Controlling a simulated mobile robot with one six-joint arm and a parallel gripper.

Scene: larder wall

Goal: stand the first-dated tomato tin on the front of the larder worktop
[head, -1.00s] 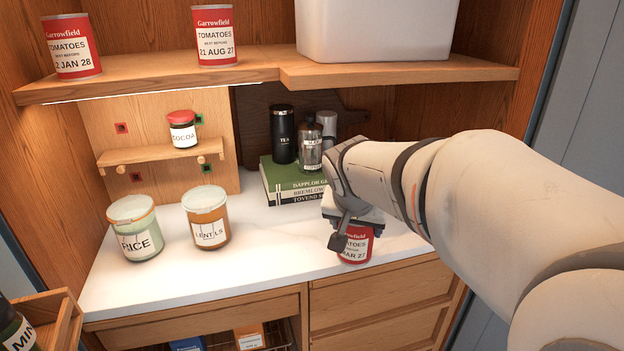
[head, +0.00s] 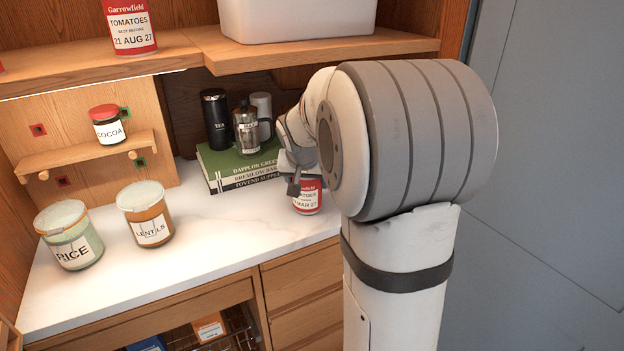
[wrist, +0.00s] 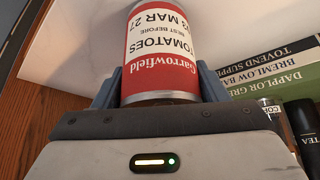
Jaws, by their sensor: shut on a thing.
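My gripper (head: 298,178) is shut on a red and white tomato tin (head: 307,200), which is upright near the right front of the white worktop (head: 190,240). In the wrist view the tin (wrist: 162,50) sits between the two fingers (wrist: 160,88), and its label reads MAR 27, with the day partly cut off. I cannot tell whether its base touches the worktop. A second tomato tin (head: 130,28), dated 21 AUG 27, stands on the upper shelf. My arm hides part of the gripper and the worktop's right end.
Rice (head: 70,235) and lentils (head: 146,214) jars stand to the left. A cocoa jar (head: 107,125) is on a small ledge. The worktop between lentils and tin is clear.

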